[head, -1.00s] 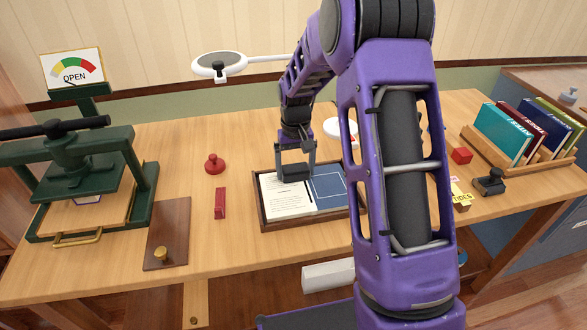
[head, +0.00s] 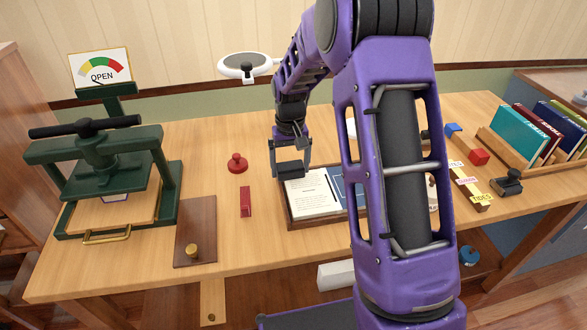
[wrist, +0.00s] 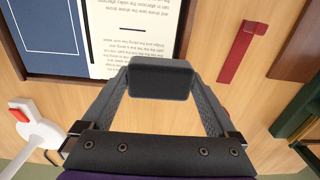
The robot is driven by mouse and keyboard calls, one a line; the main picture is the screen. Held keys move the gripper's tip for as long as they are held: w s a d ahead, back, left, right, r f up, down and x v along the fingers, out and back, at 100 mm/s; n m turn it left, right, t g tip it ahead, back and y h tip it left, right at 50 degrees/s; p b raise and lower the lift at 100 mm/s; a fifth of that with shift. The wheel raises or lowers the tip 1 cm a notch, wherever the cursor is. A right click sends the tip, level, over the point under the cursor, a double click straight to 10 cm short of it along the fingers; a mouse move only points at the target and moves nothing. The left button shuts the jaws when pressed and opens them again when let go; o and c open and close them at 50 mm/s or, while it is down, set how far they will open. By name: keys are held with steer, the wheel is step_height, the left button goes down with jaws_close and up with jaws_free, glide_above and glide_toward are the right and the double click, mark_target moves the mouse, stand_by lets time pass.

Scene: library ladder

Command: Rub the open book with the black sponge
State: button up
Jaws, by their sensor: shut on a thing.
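The open book (head: 312,196) lies in a brown wooden tray (head: 318,224), with a white printed left page and a blue right page. In the wrist view the printed page (wrist: 138,28) and the blue page (wrist: 48,22) are partly cut off by the frame. My gripper (head: 291,165) is shut on the black sponge (head: 292,171). The sponge also shows in the wrist view (wrist: 160,78), between both fingers. It is at the book's back left corner, by the tray's edge. I cannot tell whether it touches anything. My arm hides part of the book's right side.
A red bar (head: 245,202) and a red knobbed stamp (head: 237,163) are left of the tray. A brown board (head: 196,230) and a green press (head: 105,180) stand farther left. A round magnifier (head: 246,66) is behind. Bookends and books (head: 520,130) stand right.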

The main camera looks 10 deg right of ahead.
steer(key=shift+d+r+p, duration=0.15)
steer(key=shift+r+p, duration=1.75)
steer(key=shift+r, duration=1.1)
steer(key=shift+s+f, duration=0.1)
